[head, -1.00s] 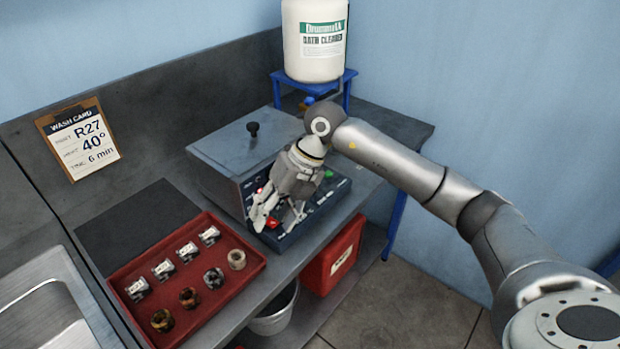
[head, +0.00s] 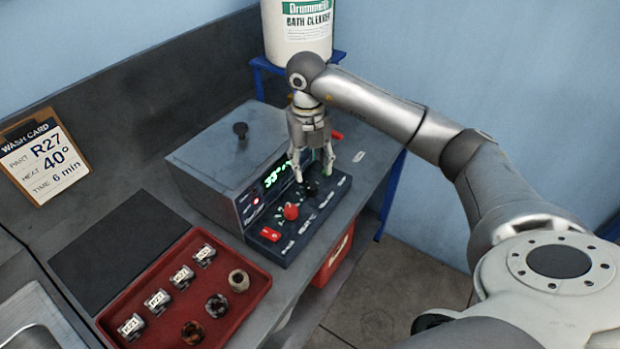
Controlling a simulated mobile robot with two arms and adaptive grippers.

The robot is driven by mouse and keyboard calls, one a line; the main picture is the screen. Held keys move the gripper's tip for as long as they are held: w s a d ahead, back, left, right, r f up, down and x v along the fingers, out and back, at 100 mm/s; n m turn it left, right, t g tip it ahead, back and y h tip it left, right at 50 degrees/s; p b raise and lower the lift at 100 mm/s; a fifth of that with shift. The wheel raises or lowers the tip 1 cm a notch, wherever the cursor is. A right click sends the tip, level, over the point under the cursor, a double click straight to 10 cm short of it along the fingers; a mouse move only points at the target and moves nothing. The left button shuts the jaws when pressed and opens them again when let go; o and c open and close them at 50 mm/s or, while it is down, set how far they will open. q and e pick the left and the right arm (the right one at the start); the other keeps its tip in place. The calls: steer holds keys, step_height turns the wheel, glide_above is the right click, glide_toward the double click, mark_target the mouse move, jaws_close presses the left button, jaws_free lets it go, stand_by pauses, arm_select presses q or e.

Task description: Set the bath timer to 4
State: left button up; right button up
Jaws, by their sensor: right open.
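The grey bath (head: 222,160) with a lidded top stands on the bench, its dark control panel facing front. A green display (head: 275,178) is lit on it; its digits are partly hidden and hard to read. A red knob (head: 291,212) sits mid-panel, and a dark knob (head: 312,188) sits further right. I cannot tell which is the timer or read its setting. My right gripper (head: 314,177) is open, pointing down, with its fingertips just above and around the dark knob; contact is unclear. My left gripper is not in view.
A red tray (head: 262,284) of labelled blocks and ring-shaped parts lies at the front. A wash card (head: 42,160) reading R27, 40°, 6 min leans at the left. A bath cleaner drum (head: 297,35) stands on a blue stand behind. A red switch (head: 270,234) is at the panel's left.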

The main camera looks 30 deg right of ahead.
mark_target(311, 186)
step_height(311, 186, down, 5)
steer(key=shift+w+f+p, duration=0.1)
steer(key=shift+w+p, duration=0.05)
steer(key=shift+p, duration=0.45)
step_height(311, 186, down, 2)
steer(key=shift+d, duration=0.1)
steer(key=shift+c, duration=0.9)
steer(key=c, duration=0.9)
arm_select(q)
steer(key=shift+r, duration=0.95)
